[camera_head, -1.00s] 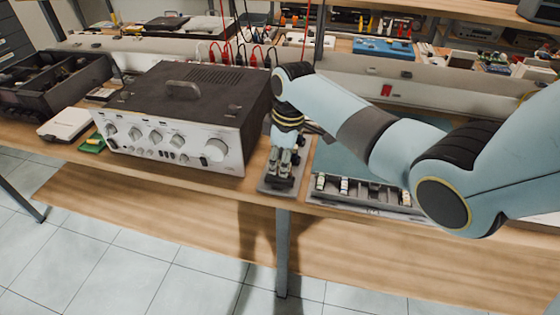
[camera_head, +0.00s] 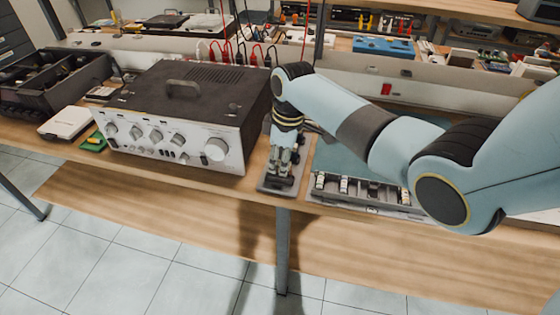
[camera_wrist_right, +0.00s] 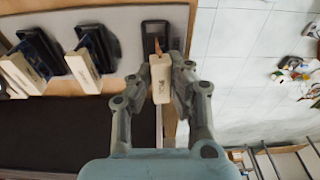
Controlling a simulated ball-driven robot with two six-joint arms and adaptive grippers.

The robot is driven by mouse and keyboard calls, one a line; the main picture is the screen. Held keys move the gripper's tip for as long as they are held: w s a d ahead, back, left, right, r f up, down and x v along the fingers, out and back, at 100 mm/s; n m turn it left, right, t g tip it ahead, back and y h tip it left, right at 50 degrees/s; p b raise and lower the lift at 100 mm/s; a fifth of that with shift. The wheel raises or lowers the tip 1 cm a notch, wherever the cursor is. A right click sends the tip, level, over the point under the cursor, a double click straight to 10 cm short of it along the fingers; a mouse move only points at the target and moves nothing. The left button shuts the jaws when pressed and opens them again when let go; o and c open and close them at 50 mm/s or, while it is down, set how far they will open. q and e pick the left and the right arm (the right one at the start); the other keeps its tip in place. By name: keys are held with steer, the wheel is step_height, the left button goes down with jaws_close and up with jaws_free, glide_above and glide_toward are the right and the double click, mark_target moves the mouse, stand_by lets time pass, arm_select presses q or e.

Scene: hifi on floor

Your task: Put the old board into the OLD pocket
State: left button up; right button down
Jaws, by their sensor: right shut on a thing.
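My right gripper (camera_head: 281,164) points down over a narrow grey tray (camera_head: 263,186) beside the amplifier. In the right wrist view the gripper (camera_wrist_right: 160,66) is shut on a small cream board (camera_wrist_right: 161,84) with a copper-coloured tip and print too small to read. The board's far end is over or in a dark pocket (camera_wrist_right: 154,24) in the grey tray (camera_wrist_right: 118,12); I cannot tell how deep. Two other cream-edged pieces (camera_wrist_right: 82,71) and (camera_wrist_right: 20,75) stand at dark pockets to the left. My left gripper is not in view.
The silver-fronted amplifier (camera_head: 190,110) stands close left of my right gripper. A tray with compartments (camera_head: 365,192) lies right on the bench. A white box (camera_head: 66,122) and a green piece (camera_head: 93,142) sit far left. The bench's front edge is close.

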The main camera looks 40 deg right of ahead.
steer(key=shift+f+b, duration=0.5)
steer(key=shift+f, duration=0.3)
stand_by(0.6)
steer(key=c, duration=1.2)
jaws_free()
steer(key=shift+c, duration=0.2)
step_height(320, 180, up, 12)
steer(key=s+d, duration=0.1)
steer(key=shift+f, duration=0.1)
